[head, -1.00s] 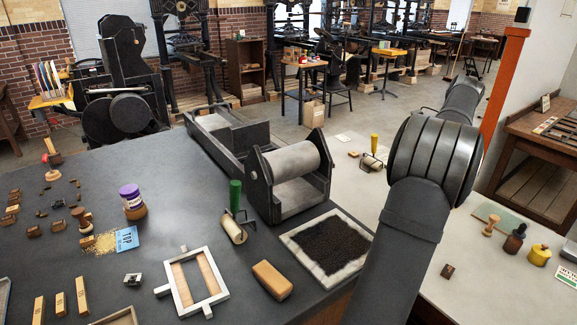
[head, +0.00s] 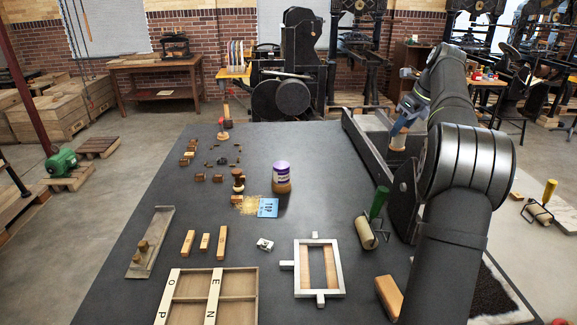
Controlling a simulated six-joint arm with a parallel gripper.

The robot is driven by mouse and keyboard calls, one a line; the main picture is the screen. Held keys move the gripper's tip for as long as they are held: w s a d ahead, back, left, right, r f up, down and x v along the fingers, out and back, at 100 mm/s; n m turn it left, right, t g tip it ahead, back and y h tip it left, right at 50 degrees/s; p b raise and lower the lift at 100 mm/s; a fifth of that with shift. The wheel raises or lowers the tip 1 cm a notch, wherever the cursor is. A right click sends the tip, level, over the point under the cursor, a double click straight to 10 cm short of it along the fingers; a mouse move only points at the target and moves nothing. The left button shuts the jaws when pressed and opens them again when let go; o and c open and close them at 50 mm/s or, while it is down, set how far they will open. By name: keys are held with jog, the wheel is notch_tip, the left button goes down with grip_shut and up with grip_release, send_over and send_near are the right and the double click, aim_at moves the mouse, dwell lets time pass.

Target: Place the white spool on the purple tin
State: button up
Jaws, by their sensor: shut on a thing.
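My gripper (head: 402,124) is at the right, beyond the tin, above the long dark trough of the press. The gripper is well apart from the tin.
A blue card (head: 268,207) lies just in front of the tin. A green-handled roller (head: 372,225) and a pale frame (head: 318,268) lie nearer. Small wooden stamps (head: 238,180) stand to the left. The table between tin and press is clear.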

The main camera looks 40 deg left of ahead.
jog(key=s+a+f+m, duration=0.15)
jog(key=s+a, duration=0.25)
jog(key=a, duration=0.8)
jog(key=s+a+f+m, duration=0.15)
jog(key=s+a, duration=0.25)
jog(key=a, duration=0.8)
send_over(282, 165)
notch_tip(282, 165, down, 8)
jog(key=r, duration=0.1)
jog(key=shift+n+t, duration=0.3)
jog(key=shift+n, duration=0.2)
jog(key=shift+d+f, duration=0.1)
jog(key=shift+f, duration=2.05)
jog(key=o, duration=0.5)
jog(key=shift+f, duration=0.15)
jog(key=o, duration=0.5)
jog(key=shift+c, duration=0.2)
jog(key=v, duration=1.2)
jog(key=shift+s, duration=0.1)
